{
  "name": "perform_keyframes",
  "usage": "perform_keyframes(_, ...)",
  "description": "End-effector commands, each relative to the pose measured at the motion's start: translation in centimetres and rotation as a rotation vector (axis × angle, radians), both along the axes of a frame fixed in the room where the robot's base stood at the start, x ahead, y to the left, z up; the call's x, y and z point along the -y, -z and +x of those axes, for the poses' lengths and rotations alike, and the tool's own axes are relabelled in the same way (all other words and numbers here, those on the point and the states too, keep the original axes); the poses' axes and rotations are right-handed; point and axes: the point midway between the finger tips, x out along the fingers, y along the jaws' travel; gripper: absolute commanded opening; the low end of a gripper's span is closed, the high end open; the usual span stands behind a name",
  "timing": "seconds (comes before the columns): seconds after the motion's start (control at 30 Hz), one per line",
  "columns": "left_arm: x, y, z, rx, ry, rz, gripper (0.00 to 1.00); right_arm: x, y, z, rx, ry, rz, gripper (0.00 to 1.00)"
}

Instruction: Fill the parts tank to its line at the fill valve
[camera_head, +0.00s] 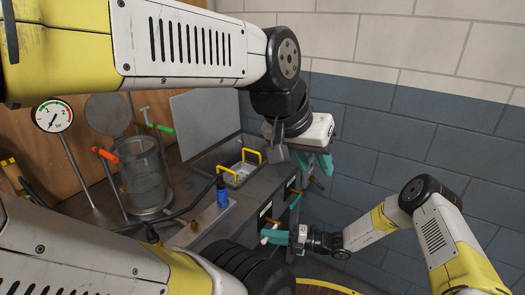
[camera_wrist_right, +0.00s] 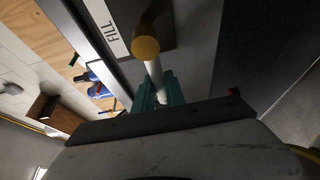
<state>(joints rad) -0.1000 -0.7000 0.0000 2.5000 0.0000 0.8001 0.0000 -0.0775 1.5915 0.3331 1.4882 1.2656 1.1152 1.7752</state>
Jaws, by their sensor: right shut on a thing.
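My right gripper (camera_head: 270,237), with teal fingers, is at the front of the bench. In the right wrist view its fingers (camera_wrist_right: 158,92) are shut on a pale valve handle (camera_wrist_right: 154,70) with a brown round end, beside a panel labelled FILL (camera_wrist_right: 112,32). The handle's pale tip also shows in the head view (camera_head: 263,239). A grey metal tank (camera_head: 208,163) is set into the bench and holds a basket with yellow handles (camera_head: 250,155). I cannot make out its level or line. My left gripper (camera_head: 322,160) hangs right of the tank; its finger opening is unclear.
A clear cylinder (camera_head: 146,185) with orange and green handles nearby stands at the left, next to a dial gauge (camera_head: 53,116). A blue bottle (camera_head: 222,193) stands in front of the tank. A block wall (camera_head: 400,120) closes off the back right.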

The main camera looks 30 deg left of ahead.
Motion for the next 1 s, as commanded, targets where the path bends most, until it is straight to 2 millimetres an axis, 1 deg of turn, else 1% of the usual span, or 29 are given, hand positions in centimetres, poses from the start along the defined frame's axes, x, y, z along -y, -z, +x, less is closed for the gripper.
perform_keyframes(0.7,0.0,0.0,0.0,0.000,0.000,0.000,0.36,0.1,2.3,0.0,-0.002,0.002,-0.006,0.01)
perform_keyframes(1.0,0.0,0.0,0.0,0.000,0.000,0.000,0.36,0.1,2.5,0.0,-0.002,0.001,-0.007,0.02)
